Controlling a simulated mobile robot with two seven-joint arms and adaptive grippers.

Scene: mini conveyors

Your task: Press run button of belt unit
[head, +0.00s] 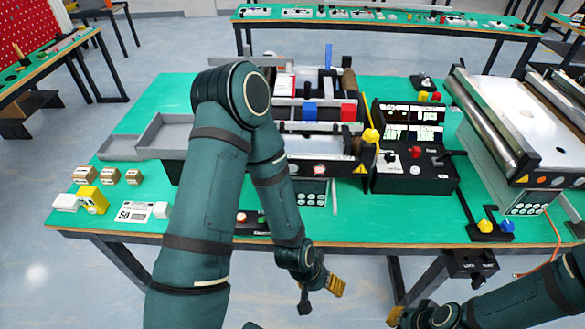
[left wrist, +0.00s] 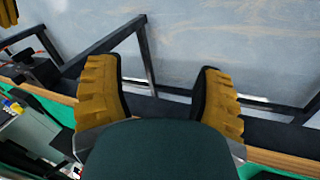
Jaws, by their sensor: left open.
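The belt unit (head: 300,154) stands mid-table behind my left arm, with a blue block and a red block on its upper part. Small round buttons sit along its front face, partly hidden by my arm; I cannot tell which is the run button. A black control box (head: 416,178) with lit displays, a red knob and a pale button stands to its right. My left gripper (head: 320,294) is low in front of the table edge, apart from the unit. In the left wrist view it is open and empty (left wrist: 165,95). My right gripper (head: 396,316) is partly cut off at the bottom, its opening unclear.
A larger roller conveyor (head: 520,115) stands at the right. Grey trays (head: 165,134), small brown boxes (head: 84,174), a yellow item (head: 93,199) and a "50" card (head: 134,211) lie at the left. A dark switch box (head: 470,264) hangs below the front edge.

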